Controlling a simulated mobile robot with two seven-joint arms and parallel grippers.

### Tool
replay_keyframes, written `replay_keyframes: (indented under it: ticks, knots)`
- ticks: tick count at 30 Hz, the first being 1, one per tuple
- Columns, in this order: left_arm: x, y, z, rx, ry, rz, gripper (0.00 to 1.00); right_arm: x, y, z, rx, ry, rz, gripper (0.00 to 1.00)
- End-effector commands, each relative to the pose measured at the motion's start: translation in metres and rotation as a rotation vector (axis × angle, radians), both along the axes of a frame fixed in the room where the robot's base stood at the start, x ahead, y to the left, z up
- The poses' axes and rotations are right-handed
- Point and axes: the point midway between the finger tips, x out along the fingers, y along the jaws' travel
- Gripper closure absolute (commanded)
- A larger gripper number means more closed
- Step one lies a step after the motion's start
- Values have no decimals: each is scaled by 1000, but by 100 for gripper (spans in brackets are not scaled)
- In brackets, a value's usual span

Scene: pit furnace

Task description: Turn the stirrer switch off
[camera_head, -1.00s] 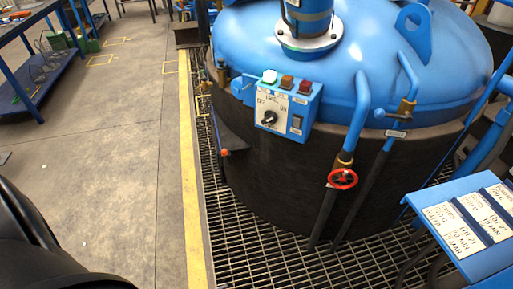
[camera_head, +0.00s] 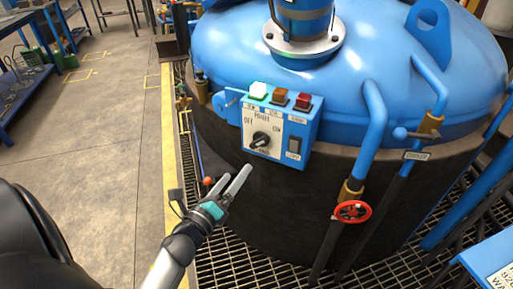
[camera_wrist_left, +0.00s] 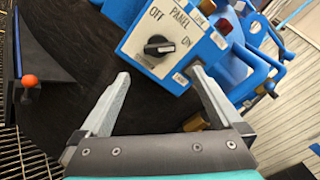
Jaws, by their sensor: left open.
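A blue control box with a white panel (camera_head: 270,128) is mounted on the side of the tank. The panel has a black rotary knob (camera_head: 261,139) between the words OFF and ON, and a dark rocker switch (camera_head: 294,145) at its right. The rocker's label is too small to read. In the left wrist view the knob (camera_wrist_left: 158,46) lies beyond the fingertips, its bar roughly level. The rocker (camera_wrist_left: 181,78) is partly visible near the right finger. My left gripper (camera_head: 237,178) is open and empty, below and left of the box, apart from it. My right gripper is out of view.
The big blue tank (camera_head: 375,50) fills the right. A red valve wheel (camera_head: 353,212) and pipes stand right of the box. An orange ball-ended lever (camera_wrist_left: 29,81) is at left. The floor at left is open.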

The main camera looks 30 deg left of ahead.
Motion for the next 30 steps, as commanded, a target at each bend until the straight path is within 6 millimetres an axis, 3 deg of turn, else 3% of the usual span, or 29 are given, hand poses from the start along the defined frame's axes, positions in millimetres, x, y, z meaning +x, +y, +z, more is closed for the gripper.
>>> replay_keyframes:
  ticks: [18,24,30]
  knots:
    - [104,10,0,-4,0,0,0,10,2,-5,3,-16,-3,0]
    - [124,12,0,-4,0,1,0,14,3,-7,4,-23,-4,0]
    - [131,12,0,-4,1,0,0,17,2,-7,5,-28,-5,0]
